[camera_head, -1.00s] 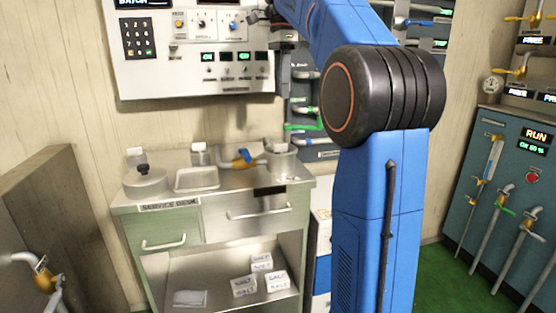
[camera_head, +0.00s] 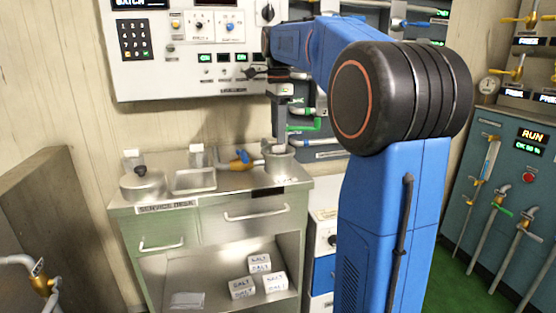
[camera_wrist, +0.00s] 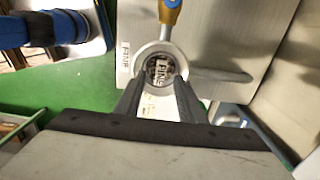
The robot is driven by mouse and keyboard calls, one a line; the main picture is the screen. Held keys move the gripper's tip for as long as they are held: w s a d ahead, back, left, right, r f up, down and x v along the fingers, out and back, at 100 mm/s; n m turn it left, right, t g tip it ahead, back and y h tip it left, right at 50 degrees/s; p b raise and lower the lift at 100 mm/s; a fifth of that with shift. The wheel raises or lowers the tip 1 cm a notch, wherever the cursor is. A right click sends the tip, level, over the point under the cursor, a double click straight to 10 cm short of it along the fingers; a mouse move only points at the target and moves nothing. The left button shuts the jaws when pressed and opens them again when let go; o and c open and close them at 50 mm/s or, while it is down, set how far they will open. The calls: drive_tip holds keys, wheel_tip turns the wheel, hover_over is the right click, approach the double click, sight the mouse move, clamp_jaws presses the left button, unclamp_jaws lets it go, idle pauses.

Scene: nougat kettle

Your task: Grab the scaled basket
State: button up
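A round metal cup-like container, which looks like the basket (camera_head: 281,165), stands on the right end of the service desk. My gripper partly hides the basket.
A lidded pot (camera_head: 143,184) and a shallow tray (camera_head: 194,180) stand left on the desk (camera_head: 235,190). Salt boxes (camera_head: 242,287) lie on the shelf below. A control panel (camera_head: 190,75) hangs above.

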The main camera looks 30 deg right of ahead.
drive_tip(key=shift+w+f, duration=0.1)
drive_tip(key=shift+f, duration=1.35)
clamp_jaws()
drive_tip(key=shift+r, duration=0.1)
